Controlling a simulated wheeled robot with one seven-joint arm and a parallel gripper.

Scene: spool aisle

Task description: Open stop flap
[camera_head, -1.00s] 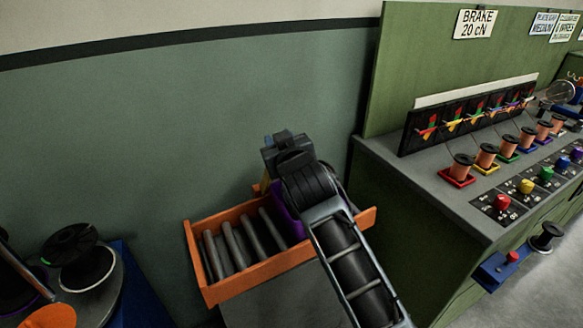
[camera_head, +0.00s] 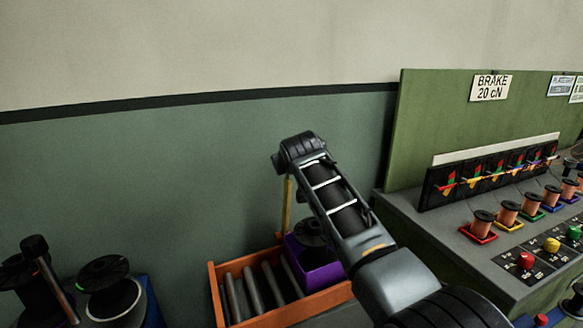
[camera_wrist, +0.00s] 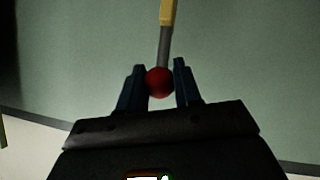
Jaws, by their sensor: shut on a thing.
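The stop flap shows as a narrow yellow upright piece (camera_head: 287,205) above the back of the orange tray (camera_head: 330,298), just below my wrist. In the wrist view, its yellow end (camera_wrist: 168,12) continues into a grey rod (camera_wrist: 164,45) with a red ball knob (camera_wrist: 159,83). My gripper (camera_wrist: 159,72) is shut on the red knob, one dark finger on each side. In the head view the fingers and knob are hidden by my arm.
A purple box (camera_head: 316,272) holding a dark spool stands in the orange tray, beside grey rollers (camera_head: 268,285). The green bench (camera_head: 470,265) with spools and coloured knobs stands close on the right. Black spools (camera_head: 105,288) stand left. The wall behind is bare.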

